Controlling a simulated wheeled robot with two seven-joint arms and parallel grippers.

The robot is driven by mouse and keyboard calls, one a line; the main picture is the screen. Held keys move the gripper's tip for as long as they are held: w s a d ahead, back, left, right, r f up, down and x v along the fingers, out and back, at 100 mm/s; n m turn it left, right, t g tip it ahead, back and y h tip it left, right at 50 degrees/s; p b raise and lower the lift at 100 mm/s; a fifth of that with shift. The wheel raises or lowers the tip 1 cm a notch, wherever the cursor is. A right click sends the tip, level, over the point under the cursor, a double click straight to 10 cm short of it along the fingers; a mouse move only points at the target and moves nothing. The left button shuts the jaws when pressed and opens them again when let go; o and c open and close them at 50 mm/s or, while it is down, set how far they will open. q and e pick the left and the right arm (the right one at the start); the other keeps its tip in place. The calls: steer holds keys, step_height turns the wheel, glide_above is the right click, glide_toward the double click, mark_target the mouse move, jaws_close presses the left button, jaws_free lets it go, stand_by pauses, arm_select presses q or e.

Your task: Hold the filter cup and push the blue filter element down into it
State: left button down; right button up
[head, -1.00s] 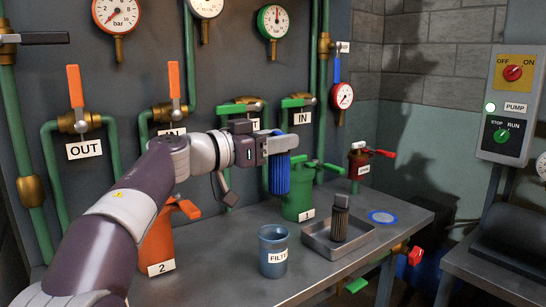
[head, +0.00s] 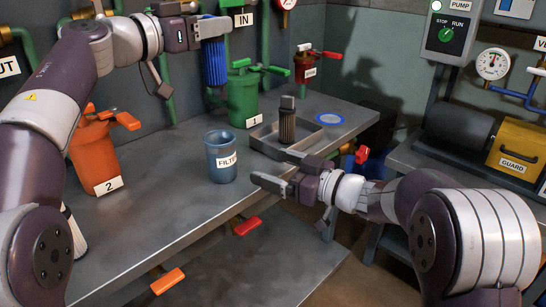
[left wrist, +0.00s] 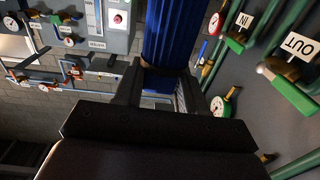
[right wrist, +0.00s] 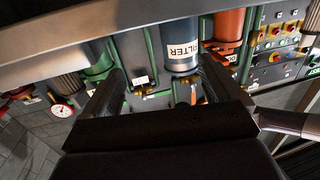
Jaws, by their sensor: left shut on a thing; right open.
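The blue filter element (head: 215,62) is a ribbed cylinder hanging upright below my left gripper (head: 212,28), which is shut on its top. It also shows large in the left wrist view (left wrist: 168,35). The filter cup (head: 221,160) is a grey-blue open cup labelled FILTER, standing upright on the bench (head: 180,205). The element is above and behind the cup, apart from it. My right gripper (head: 268,184) is open and empty, just right of the cup. In the right wrist view the cup (right wrist: 180,58) appears ahead, between the finger directions.
A metal tray (head: 325,137) holds a dark used-looking element (head: 287,122) right of the cup. A blue ring (head: 328,118) lies behind it. Green canister 1 (head: 243,100) and orange canister 2 (head: 95,155) stand on the bench. Pipes and valves line the back wall.

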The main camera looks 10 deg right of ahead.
mark_target(234, 161)
steer(key=shift+n+g+y, duration=0.7)
steer(key=shift+y, duration=0.2)
steer(key=x, duration=0.4)
steer(key=s+x, duration=0.1)
steer(key=x, duration=0.3)
steer(key=a+x, duration=0.1)
steer(key=x, duration=0.3)
steer(key=shift+s, duration=0.25)
steer(key=shift+r, duration=0.1)
steer(key=shift+c, duration=0.3)
steer(key=c, duration=1)
arm_select(q)
steer(key=shift+s+a+r, duration=0.1)
steer(key=shift+s+a, duration=0.15)
steer(key=shift+f, duration=4.7)
